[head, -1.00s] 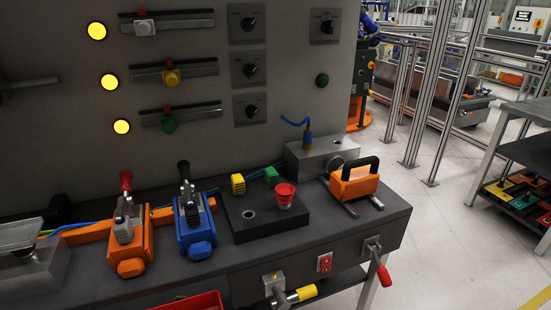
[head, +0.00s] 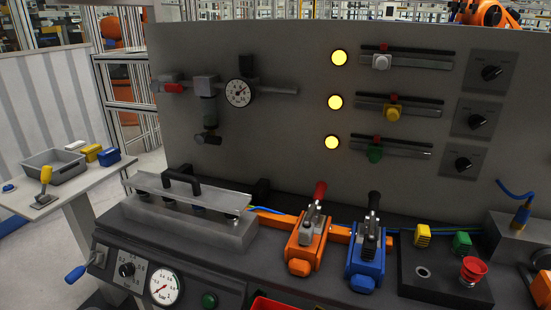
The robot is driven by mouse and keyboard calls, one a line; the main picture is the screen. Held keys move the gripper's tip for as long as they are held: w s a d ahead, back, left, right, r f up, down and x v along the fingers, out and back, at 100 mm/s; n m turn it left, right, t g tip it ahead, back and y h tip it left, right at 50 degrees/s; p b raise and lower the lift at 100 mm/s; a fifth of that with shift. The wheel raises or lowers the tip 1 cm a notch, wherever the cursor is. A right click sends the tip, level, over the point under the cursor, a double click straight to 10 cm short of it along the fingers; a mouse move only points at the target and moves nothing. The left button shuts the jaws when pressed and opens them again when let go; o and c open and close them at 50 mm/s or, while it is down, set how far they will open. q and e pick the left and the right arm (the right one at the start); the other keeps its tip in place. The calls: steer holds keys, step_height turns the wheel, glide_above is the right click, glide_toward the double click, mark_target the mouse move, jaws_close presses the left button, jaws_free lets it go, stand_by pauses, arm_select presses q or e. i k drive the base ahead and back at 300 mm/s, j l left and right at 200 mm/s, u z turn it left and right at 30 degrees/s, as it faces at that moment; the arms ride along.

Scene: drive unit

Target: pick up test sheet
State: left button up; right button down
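I cannot make out a sheet that I can name as the test sheet. A flat metal plate with a black handle (head: 150,183) lies across a long grey block at the left end of the bench. Neither of my grippers shows in the head view.
An orange clamp (head: 303,250) and a blue clamp (head: 367,262) stand mid-bench. A black block with a red button (head: 473,270) is at right. A side table (head: 90,182) at left holds a grey bin (head: 50,172) and small coloured blocks. A gauge panel (head: 165,287) fronts the bench.

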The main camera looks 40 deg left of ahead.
mark_target(187, 188)
steer(key=u, duration=1.9)
